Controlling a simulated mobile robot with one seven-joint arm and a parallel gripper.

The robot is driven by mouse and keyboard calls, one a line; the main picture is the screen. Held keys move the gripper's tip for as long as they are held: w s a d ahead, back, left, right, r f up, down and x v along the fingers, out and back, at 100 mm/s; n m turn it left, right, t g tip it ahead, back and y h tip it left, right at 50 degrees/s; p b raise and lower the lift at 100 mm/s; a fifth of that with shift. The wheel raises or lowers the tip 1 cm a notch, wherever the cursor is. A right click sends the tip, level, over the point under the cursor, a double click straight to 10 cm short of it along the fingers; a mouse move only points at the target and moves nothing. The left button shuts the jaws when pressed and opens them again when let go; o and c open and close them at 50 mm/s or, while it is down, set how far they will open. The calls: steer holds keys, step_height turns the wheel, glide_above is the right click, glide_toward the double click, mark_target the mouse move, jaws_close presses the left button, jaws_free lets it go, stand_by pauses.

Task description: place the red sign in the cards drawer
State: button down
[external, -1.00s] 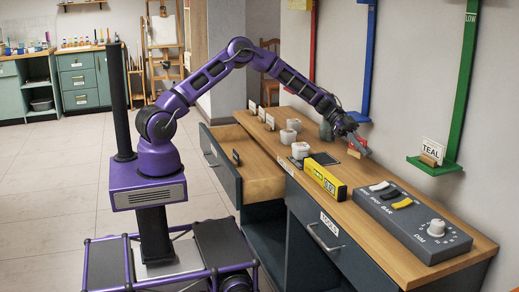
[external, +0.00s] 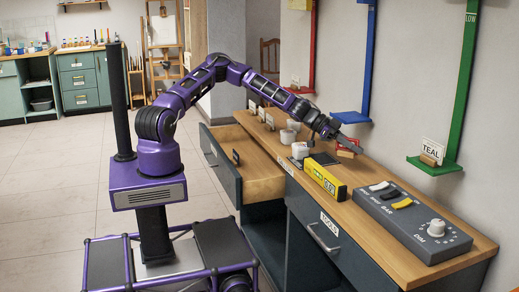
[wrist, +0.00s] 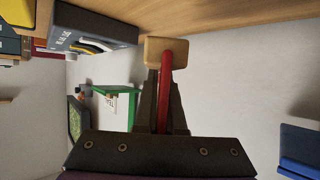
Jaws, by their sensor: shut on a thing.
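The red sign (external: 347,147) is at the wall side of the wooden counter, partly covered by my gripper (external: 345,138) in the external view. In the wrist view the sign (wrist: 166,85) is seen edge-on between the fingers of my gripper (wrist: 163,100), with its pale wooden foot (wrist: 168,51) beyond the fingertips. My gripper is shut on it. An open drawer (external: 262,183) sticks out of the counter front at the left, with a small dark upright piece inside. I cannot read a "cards" label on its front.
A shut drawer reads TOOLS (external: 329,223). A green wall ledge (external: 433,165) holds a TEAL sign.

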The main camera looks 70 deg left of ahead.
steer(key=shift+s+a+r+n+t+y, duration=2.1)
steer(key=shift+a+r+n+y, duration=1.7)
steer(key=shift+a+n+y, duration=1.05)
steer(key=s+a+f+p, duration=0.1)
steer(key=s+a+f, duration=0.1)
steer(key=s+a+f+p, duration=0.2)
steer(key=f, duration=0.1)
steer(key=s+a+f+p, duration=0.2)
steer(key=a+f, duration=0.1)
steer(key=shift+s+f, duration=0.1)
steer(key=shift+s, duration=0.15)
steer(key=shift+s+f, duration=0.1)
steer(key=shift+s, duration=0.05)
steer(key=s+d+r, duration=0.2)
steer(key=s+d, duration=0.2)
steer(key=d, duration=0.3)
steer(key=w+d+r, duration=0.2)
steer(key=w+d, duration=0.1)
steer(key=w, duration=1)
step_height(320, 180, down, 10)
steer(key=shift+s+r+b, duration=0.1)
steer(key=shift+b, duration=0.85)
